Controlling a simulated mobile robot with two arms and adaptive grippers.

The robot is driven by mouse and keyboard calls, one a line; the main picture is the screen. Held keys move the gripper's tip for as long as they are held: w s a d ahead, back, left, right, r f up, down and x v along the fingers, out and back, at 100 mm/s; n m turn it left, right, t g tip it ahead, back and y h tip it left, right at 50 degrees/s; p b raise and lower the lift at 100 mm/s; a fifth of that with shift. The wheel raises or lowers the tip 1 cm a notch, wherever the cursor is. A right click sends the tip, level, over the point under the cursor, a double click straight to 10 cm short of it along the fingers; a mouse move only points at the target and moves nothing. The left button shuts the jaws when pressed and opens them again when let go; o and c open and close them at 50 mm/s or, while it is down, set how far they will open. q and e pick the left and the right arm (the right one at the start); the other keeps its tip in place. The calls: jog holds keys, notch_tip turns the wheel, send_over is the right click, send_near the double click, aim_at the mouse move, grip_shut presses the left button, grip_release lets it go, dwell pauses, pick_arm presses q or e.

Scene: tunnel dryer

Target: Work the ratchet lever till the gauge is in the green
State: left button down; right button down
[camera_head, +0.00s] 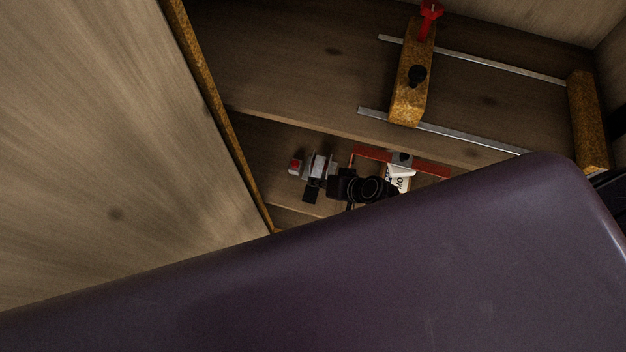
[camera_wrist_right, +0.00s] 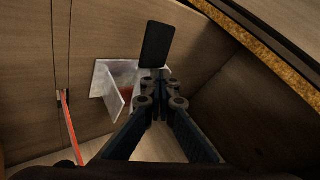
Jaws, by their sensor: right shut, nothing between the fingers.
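My right gripper (camera_head: 334,187) is shut and empty in the head view. In the right wrist view its fingertips (camera_wrist_right: 161,78) are together, close to a black flat paddle (camera_wrist_right: 157,45); I cannot tell whether they touch it. The paddle, perhaps the lever's end, also shows in the head view (camera_head: 312,191), beside a grey metal bracket (camera_head: 319,164) with a red-faced block (camera_head: 295,166). The bracket stands against a wooden wall in the wrist view (camera_wrist_right: 107,80). No gauge face can be made out. My left gripper is not in view.
A red bar (camera_head: 432,168) and a white lettered plate (camera_head: 397,184) lie just behind my right gripper. Farther up, a chipboard block (camera_head: 408,95) with a red handle (camera_head: 430,12) sits across two metal rails (camera_head: 500,64). A wooden panel (camera_head: 110,130) fills the left. The lower part is hidden.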

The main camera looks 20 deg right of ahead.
aim_at(315, 188)
jog(key=shift+s+a+r+p, duration=0.1)
jog(key=shift+s+r+p, duration=0.15)
jog(key=shift+r+p, duration=0.65)
jog(key=shift+s+a+r+p, duration=0.1)
jog(key=shift+s+r+p, duration=0.1)
jog(key=shift+r+p, duration=0.8)
jog(key=shift+p, duration=0.15)
jog(key=shift+w, duration=0.1)
jog(key=shift+w+d, duration=0.1)
jog(key=shift+w, duration=0.05)
jog(key=shift+r, duration=0.15)
jog(key=r+p, duration=0.4)
jog(key=r, duration=0.1)
jog(key=shift+w+d+p, duration=0.15)
jog(key=shift+w+p, duration=0.05)
jog(key=shift+p, duration=0.15)
jog(key=shift+f, duration=0.1)
